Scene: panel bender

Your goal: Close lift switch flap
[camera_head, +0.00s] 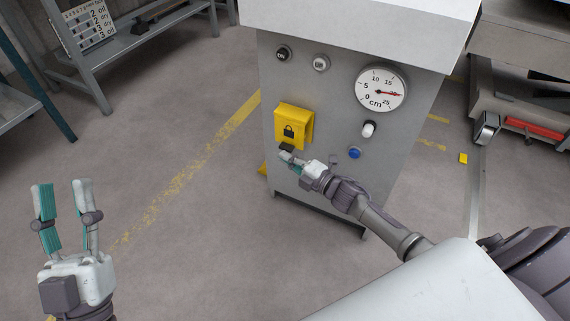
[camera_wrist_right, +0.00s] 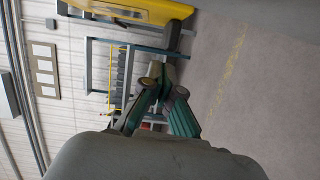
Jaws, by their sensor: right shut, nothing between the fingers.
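The yellow lift switch flap (camera_head: 292,126), marked with a black padlock, is on the front of the grey control cabinet (camera_head: 335,185). It stands out from the panel; how far it is swung cannot be told. A small dark part (camera_head: 286,148) shows just under its lower edge. My right gripper (camera_head: 288,157) is shut and empty, its fingertips just below the flap; contact cannot be told. In the right wrist view the yellow flap (camera_wrist_right: 135,9) crosses the top, above my shut fingers (camera_wrist_right: 160,76). My left gripper (camera_head: 63,188) is open and empty, over the floor at left.
A grey rack (camera_head: 130,40) stands at the back left. The floor between my left gripper and the cabinet is clear.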

